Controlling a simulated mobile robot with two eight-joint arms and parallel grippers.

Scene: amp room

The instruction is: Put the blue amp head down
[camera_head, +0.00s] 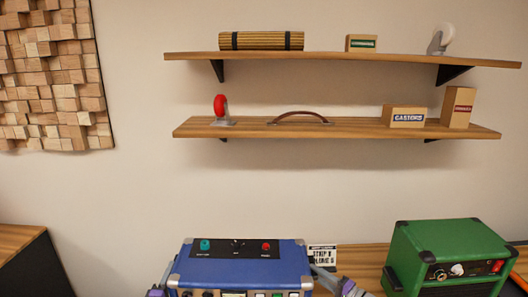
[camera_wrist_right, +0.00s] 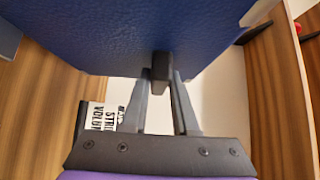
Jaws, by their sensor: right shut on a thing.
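The blue amp head (camera_head: 240,265) is at the bottom middle of the head view, level, with a dark top panel of knobs and grey corners. Its lower part is cut off by the frame edge. My right gripper (camera_head: 318,270) is at its right side. In the right wrist view my right gripper (camera_wrist_right: 160,75) is shut on a small black handle (camera_wrist_right: 161,66) on the blue side of the amp head (camera_wrist_right: 130,30). A small part of my left gripper (camera_head: 156,291) shows at the amp's left side; its fingers are hidden.
A wooden bench top (camera_head: 365,257) runs behind and right of the amp head, with a green amp (camera_head: 450,255) on it. A printed card (camera_head: 323,256) stands just right of the blue amp. Two wall shelves (camera_head: 340,57) hang above. Another wooden surface (camera_head: 18,238) is at the left.

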